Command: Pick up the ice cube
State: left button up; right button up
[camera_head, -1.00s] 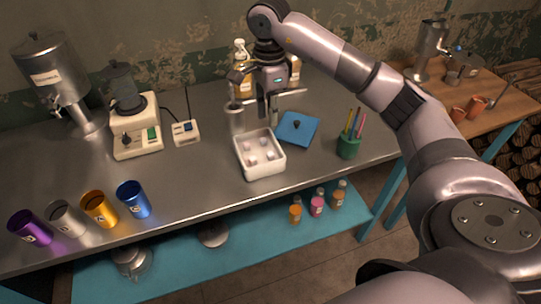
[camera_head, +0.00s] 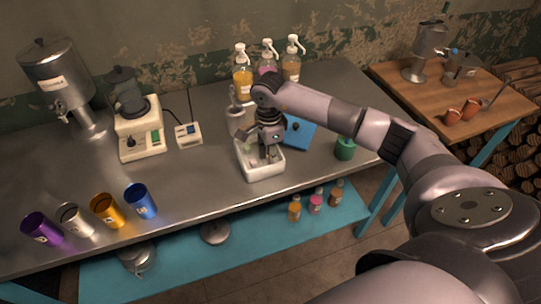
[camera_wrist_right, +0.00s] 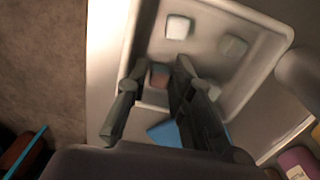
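The white ice container (camera_head: 262,172) stands open on the metal table and also shows in the right wrist view (camera_wrist_right: 262,25). Several small pale ice cubes lie apart on its floor. One ice cube (camera_wrist_right: 159,78) appears between my fingertips in the wrist view; others are a cube (camera_wrist_right: 179,27) by the upper wall, a cube (camera_wrist_right: 233,45) to the right, and one partly hidden behind the right finger. My right gripper (camera_head: 268,154) points down into the container; in the wrist view its fingers (camera_wrist_right: 161,68) are apart. Contact with the cube cannot be told. My left gripper is not in view.
A blue lid (camera_head: 300,134) lies beside the container, and a green cup (camera_head: 345,149) stands further right. A metal cup (camera_head: 236,121) and pump bottles (camera_head: 242,84) stand behind. Coloured cups (camera_head: 141,201) line the front left edge. Table between is clear.

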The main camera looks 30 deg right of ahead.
jog(key=shift+c, duration=0.4)
jog(key=shift+c, duration=1.4)
jog(key=shift+w+r, duration=0.1)
jog(key=shift+r, duration=0.5)
notch_tip(320, 180, up, 19)
jog(key=b, duration=0.2)
jog(key=shift+b, duration=0.35)
jog(key=shift+a+f, duration=0.15)
